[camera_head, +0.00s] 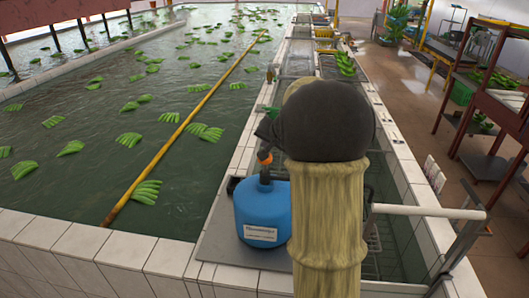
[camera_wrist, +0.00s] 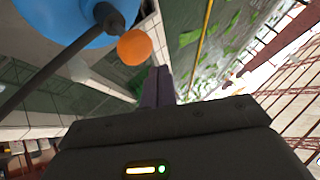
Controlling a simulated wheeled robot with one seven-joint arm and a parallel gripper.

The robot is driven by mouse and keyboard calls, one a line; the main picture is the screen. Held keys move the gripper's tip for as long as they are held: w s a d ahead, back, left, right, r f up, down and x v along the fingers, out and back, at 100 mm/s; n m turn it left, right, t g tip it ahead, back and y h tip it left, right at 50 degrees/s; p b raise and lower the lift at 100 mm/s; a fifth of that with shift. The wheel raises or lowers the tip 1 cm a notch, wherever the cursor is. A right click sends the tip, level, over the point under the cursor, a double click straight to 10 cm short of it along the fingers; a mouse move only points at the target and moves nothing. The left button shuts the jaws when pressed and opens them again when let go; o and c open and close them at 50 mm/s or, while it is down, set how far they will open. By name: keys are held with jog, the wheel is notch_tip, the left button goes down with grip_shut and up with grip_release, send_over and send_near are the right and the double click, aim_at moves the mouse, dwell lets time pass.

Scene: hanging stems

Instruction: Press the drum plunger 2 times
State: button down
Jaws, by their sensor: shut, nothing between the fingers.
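A blue drum (camera_head: 262,212) with a white label stands on a grey ledge at the tank's near corner. On its top is a plunger with an orange knob (camera_head: 264,158) above a dark stem. My arm hides the drum's right edge. In the wrist view the drum (camera_wrist: 70,22) is at the upper left, with the orange knob (camera_wrist: 134,46) and a dark rod beside it. My gripper (camera_wrist: 158,72) is shut and empty, its fingertips beside the knob in that view. A gap shows in the picture; I cannot tell the depth between them. In the head view my arm mostly hides the gripper.
A water tank (camera_head: 150,257) with floating green banana bunches and a yellow pole (camera_head: 180,130) lies left. A white rail (camera_head: 425,211) runs right of my arm. Red-brown shelving (camera_head: 480,95) stands at the right, with open floor between.

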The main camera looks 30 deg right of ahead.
jog(key=shift+r+p, duration=1.2)
jog(key=shift+r, duration=0.8)
jog(key=shift+a+f, duration=0.2)
jog(key=s+a+f+n+g+b, duration=0.1)
jog(key=s+a+f+n+g, duration=0.1)
jog(key=s+a+f, duration=0.3)
jog(key=s+a+f+n+g+b, duration=0.1)
jog(key=s+a+f, duration=0.5)
jog(key=s, duration=0.6)
jog(key=s+a+f+n+g+b, duration=0.2)
jog(key=s+a+f+n, duration=0.3)
jog(key=s, duration=0.4)
jog(key=shift+a+f+n+g, duration=0.3)
jog(key=shift+a+f+g, duration=0.4)
jog(key=shift+a+g, duration=0.1)
